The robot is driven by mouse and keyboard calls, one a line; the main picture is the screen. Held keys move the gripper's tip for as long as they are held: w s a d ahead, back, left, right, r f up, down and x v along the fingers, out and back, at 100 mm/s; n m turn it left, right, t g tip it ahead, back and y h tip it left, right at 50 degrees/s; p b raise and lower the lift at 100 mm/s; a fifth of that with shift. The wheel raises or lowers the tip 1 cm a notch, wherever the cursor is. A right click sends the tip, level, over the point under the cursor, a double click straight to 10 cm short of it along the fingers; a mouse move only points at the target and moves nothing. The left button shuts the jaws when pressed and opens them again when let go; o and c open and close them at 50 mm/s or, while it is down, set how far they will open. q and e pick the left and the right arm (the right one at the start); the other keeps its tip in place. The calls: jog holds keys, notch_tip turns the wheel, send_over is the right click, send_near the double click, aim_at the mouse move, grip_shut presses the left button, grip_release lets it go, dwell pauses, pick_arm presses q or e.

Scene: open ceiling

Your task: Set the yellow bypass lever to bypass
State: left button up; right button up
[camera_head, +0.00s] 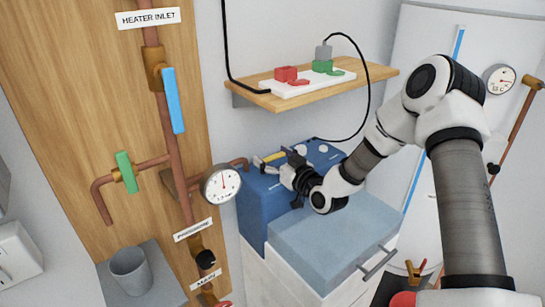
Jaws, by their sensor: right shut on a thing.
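The yellow bypass lever (271,157) lies on top of the blue unit (252,208), beside the pipe that enters it. My right gripper (284,165) reaches in from the right and is shut on the yellow lever. The dark fingers hide part of the lever, and its pivot and any position marks cannot be read. My left gripper is not in view.
A pressure gauge (221,184) and copper pipes with a blue handle (173,100) and a green handle (126,172) stand left. A wooden shelf (350,84) with a power strip hangs above. A grey cup (130,270) stands lower left.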

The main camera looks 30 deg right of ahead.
jog(key=shift+s+f+m+h+b, duration=0.1)
jog(key=shift+m+h+b, duration=0.4)
jog(key=shift+h, duration=0.6)
jog(key=o, duration=1.5)
jog(key=shift+s, duration=0.1)
jog(key=s, duration=1.1)
jog(key=shift+s+a, duration=0.35)
jog(key=shift+s, duration=0.05)
